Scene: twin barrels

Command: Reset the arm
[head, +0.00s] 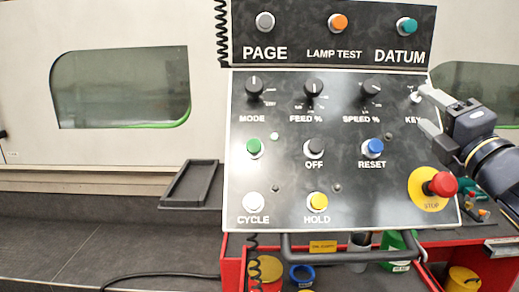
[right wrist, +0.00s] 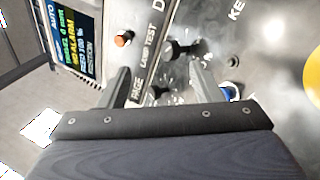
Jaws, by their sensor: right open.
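My right gripper (head: 424,109) is at the right side of the black control panel (head: 290,190), its two pale fingertips spread apart with nothing between them. The upper fingertip is close to the key switch (head: 415,97) and partly overlaps it in the head view; I cannot tell whether they touch. In the right wrist view the open fingers (right wrist: 160,72) point at the panel face, which shows tilted there. My left gripper is in neither view.
A red stop button (head: 442,184) sticks out below my right gripper. A blue reset button (head: 375,146) and several knobs are on the panel. A red cart (head: 232,262) with containers stands below. A dark tray (head: 190,184) lies left of the panel; the ledge further left is clear.

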